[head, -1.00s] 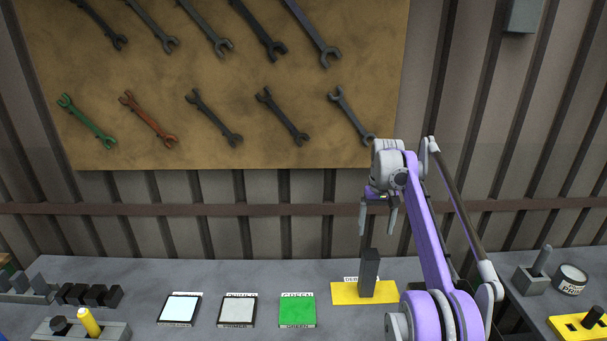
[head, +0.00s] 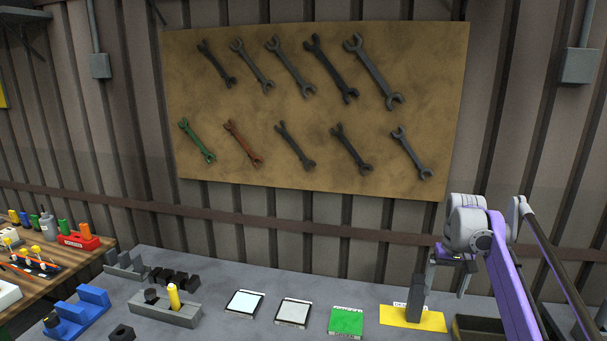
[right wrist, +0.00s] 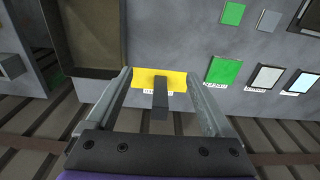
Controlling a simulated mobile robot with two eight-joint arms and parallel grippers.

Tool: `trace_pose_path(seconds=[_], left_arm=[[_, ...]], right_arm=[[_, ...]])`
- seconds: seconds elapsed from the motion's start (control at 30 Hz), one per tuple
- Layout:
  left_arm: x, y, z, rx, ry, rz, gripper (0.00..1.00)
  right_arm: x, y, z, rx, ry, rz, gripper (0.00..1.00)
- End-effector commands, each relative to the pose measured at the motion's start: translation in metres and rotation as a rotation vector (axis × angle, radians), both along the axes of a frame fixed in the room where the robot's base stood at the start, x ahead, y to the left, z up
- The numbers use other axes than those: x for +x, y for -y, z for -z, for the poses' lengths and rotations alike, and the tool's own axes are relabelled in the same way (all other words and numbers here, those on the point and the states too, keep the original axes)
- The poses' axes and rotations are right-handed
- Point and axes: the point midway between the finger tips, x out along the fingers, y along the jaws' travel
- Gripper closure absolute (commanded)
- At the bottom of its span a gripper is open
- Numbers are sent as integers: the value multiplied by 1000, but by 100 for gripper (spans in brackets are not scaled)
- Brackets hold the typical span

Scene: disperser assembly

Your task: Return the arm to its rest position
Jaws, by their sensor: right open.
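My right arm (head: 512,285) comes in from the lower right in the head view. Its gripper (head: 446,277) is open above the yellow pad (head: 430,319). A dark grey upright block (head: 415,298) stands on that pad. In the right wrist view the block (right wrist: 160,98) shows between the two spread fingers of the gripper (right wrist: 163,88), with the yellow pad (right wrist: 176,78) behind it. The fingers do not close on the block. My left gripper is not in view.
A green pad (head: 346,321) and two pale pads lie left of the yellow one. A grey holder (head: 165,312) with a yellow piece and a blue holder (head: 78,312) stand further left. A wrench board (head: 315,110) hangs on the wall. A dark bin (right wrist: 92,35) is near the gripper.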

Motion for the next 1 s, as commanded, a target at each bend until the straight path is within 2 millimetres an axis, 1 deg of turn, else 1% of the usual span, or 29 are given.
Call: trace_pose_path(seconds=[0.03,0.17,0.27,0.37,0.47,0.5,0.57,0.6,0.67,0.7,0.8,0.9,1.0], left_arm=[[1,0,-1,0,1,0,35],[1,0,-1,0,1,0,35],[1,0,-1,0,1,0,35],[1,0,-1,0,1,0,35],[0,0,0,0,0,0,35],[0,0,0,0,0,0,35],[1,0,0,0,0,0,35],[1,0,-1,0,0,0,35],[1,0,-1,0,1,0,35],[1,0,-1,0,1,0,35],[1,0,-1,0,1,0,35],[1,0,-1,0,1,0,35],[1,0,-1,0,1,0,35]], right_arm=[[-6,-10,-5,-4,17,-10,14],[-26,-32,-12,-16,64,-30,14],[-49,-53,-14,-26,109,-49,14],[-79,-75,-10,-35,160,-71,14],[-112,-96,-1,-43,215,-95,14],[-126,-104,4,-46,235,-104,14],[-148,-115,13,-49,268,-117,14],[-162,-122,21,-51,290,-125,14],[-185,-132,34,-52,322,-139,14],[-199,-138,43,-54,344,-147,14],[-235,-151,70,-55,397,-169,14],[-264,-161,97,-54,440,-185,14],[-284,-167,118,-52,473,-198,14]])
